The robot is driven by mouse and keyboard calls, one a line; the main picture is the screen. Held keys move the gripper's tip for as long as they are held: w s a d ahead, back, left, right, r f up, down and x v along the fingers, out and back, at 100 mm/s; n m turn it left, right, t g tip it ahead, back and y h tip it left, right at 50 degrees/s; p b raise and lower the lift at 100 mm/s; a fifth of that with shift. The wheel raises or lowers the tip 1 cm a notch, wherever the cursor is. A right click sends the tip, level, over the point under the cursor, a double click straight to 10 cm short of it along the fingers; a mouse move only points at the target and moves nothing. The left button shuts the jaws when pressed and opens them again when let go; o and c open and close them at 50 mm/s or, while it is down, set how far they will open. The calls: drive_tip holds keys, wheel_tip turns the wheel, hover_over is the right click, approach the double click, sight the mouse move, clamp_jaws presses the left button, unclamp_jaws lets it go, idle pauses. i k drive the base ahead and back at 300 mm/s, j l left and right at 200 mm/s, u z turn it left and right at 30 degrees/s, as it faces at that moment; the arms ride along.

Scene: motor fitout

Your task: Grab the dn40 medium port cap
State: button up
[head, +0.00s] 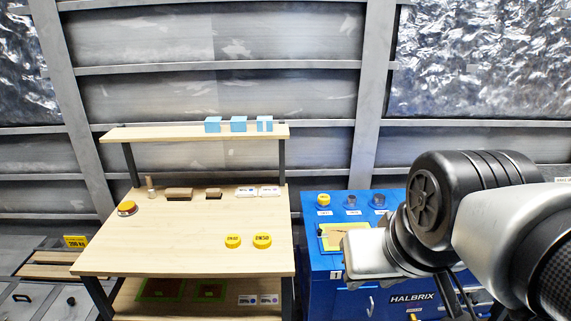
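Two yellow round caps lie on the wooden bench top near its front right: one (233,241) whose print looks like DN32, and a slightly larger one (262,241) that reads DN50. No cap that I can read as DN40 shows. Another yellow cap (323,199) stands at the back left of the blue cabinet, with a small label below it that is too small to read surely. My gripper (343,244) is over the blue cabinet, right of the bench and apart from the bench caps. Its fingers are mostly hidden or too small to judge, so I cannot tell what is between them.
The wooden bench (190,250) has a raised shelf (160,133) with blue blocks. An orange-topped round piece (127,208) and small wooden blocks (179,194) stand towards the back. The blue cabinet (325,285) holds a yellow-green tray (326,230). The bench's middle is clear.

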sight(232, 241)
drive_tip(key=u, duration=0.55)
drive_tip(key=z, duration=0.15)
drive_tip(key=k+l+u, duration=0.1)
drive_tip(key=k, duration=0.35)
drive_tip(key=i+j+z, duration=0.35)
drive_tip(key=j, duration=0.25)
drive_tip(key=i+j+z, duration=0.3)
drive_tip(key=j, duration=0.35)
drive_tip(key=i+j+z, duration=0.2)
drive_tip(key=j, duration=0.2)
drive_tip(key=j+z, duration=0.15)
drive_tip(key=j, duration=0.2)
